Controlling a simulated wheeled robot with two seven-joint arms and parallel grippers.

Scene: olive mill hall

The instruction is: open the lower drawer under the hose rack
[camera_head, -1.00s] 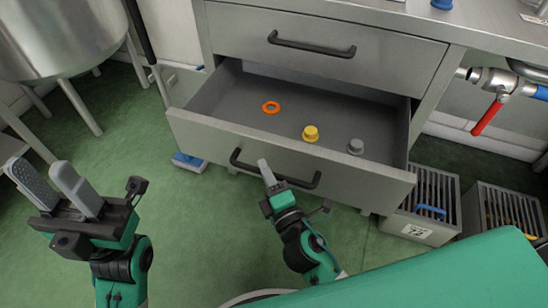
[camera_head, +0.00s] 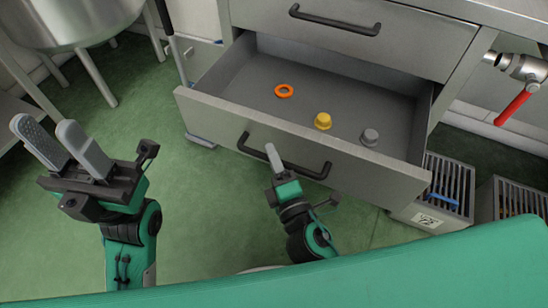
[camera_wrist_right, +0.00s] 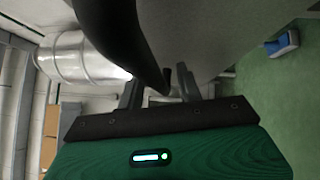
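The lower drawer (camera_head: 300,145) is a grey metal drawer, pulled well out below the closed upper drawer (camera_head: 400,48). Its black bar handle (camera_head: 316,172) is on its front. My right gripper (camera_head: 273,157) is at the left part of this handle, with one finger showing over the bar. In the right wrist view the dark handle (camera_wrist_right: 135,45) runs down to between the two fingers, which are a bar's width apart. The far fingertips are partly hidden. My left gripper (camera_head: 60,140) is open and empty, off to the left above the green floor.
Inside the drawer lie an orange ring (camera_head: 284,91), a yellow cap (camera_head: 323,121) and a grey cap (camera_head: 370,137). Slatted crates (camera_head: 440,190) stand right of the drawer. A steel tank (camera_head: 85,20) stands back left.

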